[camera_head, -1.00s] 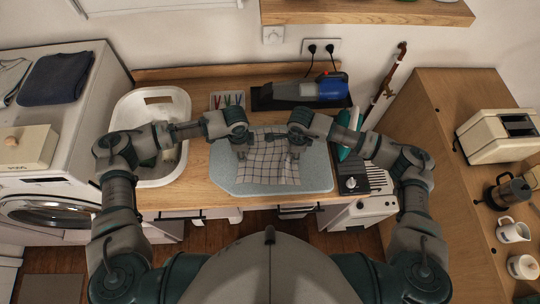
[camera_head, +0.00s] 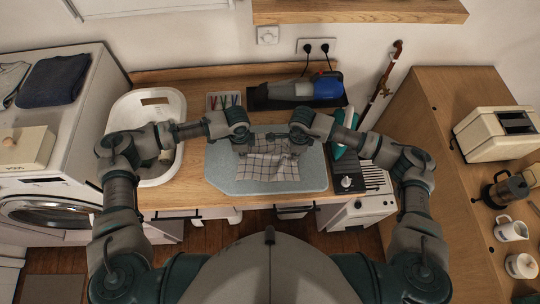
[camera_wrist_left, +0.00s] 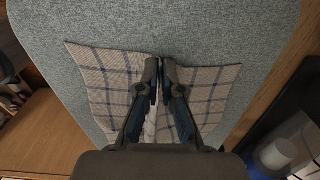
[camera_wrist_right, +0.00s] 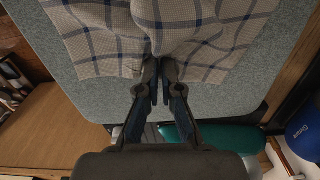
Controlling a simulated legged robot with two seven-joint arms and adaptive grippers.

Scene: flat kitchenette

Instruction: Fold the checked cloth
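The checked cloth (camera_head: 265,170), pale with dark lines, lies on the blue-grey board and is rumpled between my grippers. My left gripper (camera_head: 243,146) is over its left part. In the left wrist view its fingertips (camera_wrist_left: 159,66) are drawn together on the cloth (camera_wrist_left: 112,80), which puckers between them. My right gripper (camera_head: 290,146) is over the right part. In the right wrist view its fingertips (camera_wrist_right: 158,68) are together at the cloth's edge, and the cloth (camera_wrist_right: 105,45) gathers in folds there. The fingers hide the pinched bits.
The board (camera_head: 222,178) lies on the wooden counter (camera_head: 190,190). A white basin (camera_head: 174,103) stands to the left. A handheld vacuum (camera_head: 300,90) and a tray of coloured pegs (camera_head: 224,100) lie behind. A teal iron (camera_head: 345,135) stands close to my right gripper.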

